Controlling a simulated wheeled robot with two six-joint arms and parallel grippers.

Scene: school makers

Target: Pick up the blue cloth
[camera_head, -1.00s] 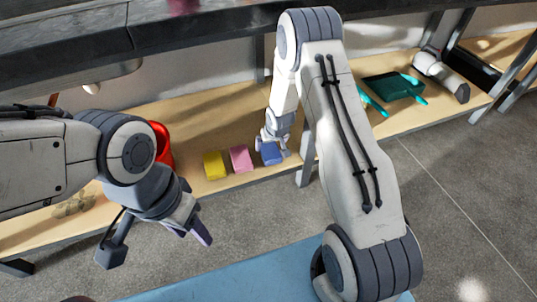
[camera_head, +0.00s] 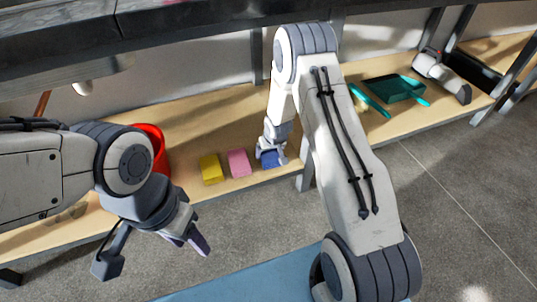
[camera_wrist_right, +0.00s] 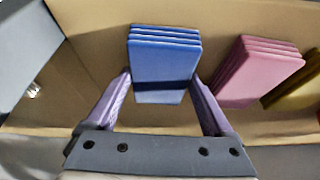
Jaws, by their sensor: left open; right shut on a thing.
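The blue cloth (camera_wrist_right: 163,60) is a folded stack on the wooden shelf. In the head view the blue cloth (camera_head: 271,159) is at the shelf's front edge, partly covered by my right gripper (camera_head: 270,152). In the right wrist view the fingers of my right gripper (camera_wrist_right: 163,100) stand on both sides of the blue cloth's near end, shut on it. The cloth appears to be still at shelf level. My left gripper (camera_head: 153,257) is open and empty, over the floor in front of the shelf.
A pink cloth (camera_head: 238,163) and a yellow cloth (camera_head: 210,168) lie to the left of the blue one. A red bucket (camera_head: 157,148) stands further left. A teal dustpan (camera_head: 397,89) lies on the shelf at the right. A dark tabletop (camera_head: 180,18) hangs over the shelf.

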